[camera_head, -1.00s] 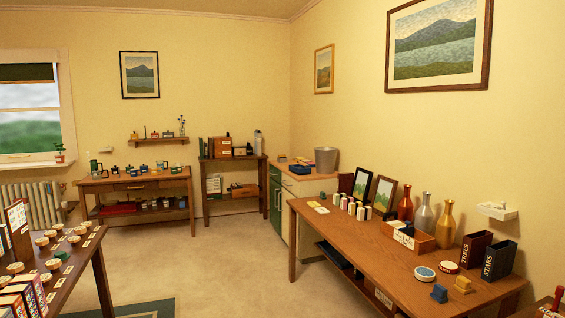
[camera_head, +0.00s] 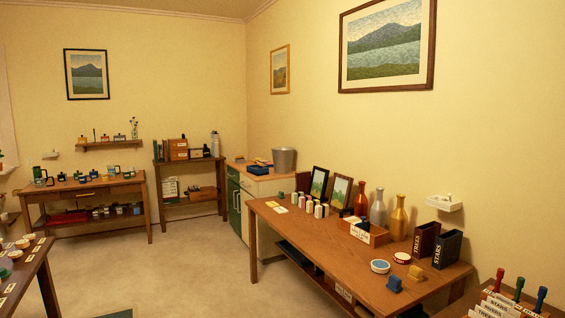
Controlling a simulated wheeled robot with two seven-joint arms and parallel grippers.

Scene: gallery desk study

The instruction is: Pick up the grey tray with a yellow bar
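I cannot make out a grey tray with a yellow bar for certain. Small flat items, one of them yellowish, lie on top of the cabinet (camera_head: 262,186) in the far corner, beside a dark blue box (camera_head: 258,168). They are too small to tell apart. A dark flat thing (camera_head: 298,258) lies on the shelf under the right-hand table, mostly hidden by the tabletop. Neither of my grippers shows in the view.
The long wooden table (camera_head: 330,248) on the right holds bottles, frames, jars and a wooden box (camera_head: 364,231). A desk (camera_head: 90,191) and a shelf unit (camera_head: 190,198) stand at the back wall. A table edge (camera_head: 30,270) is at left. Open carpet (camera_head: 190,270) lies between.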

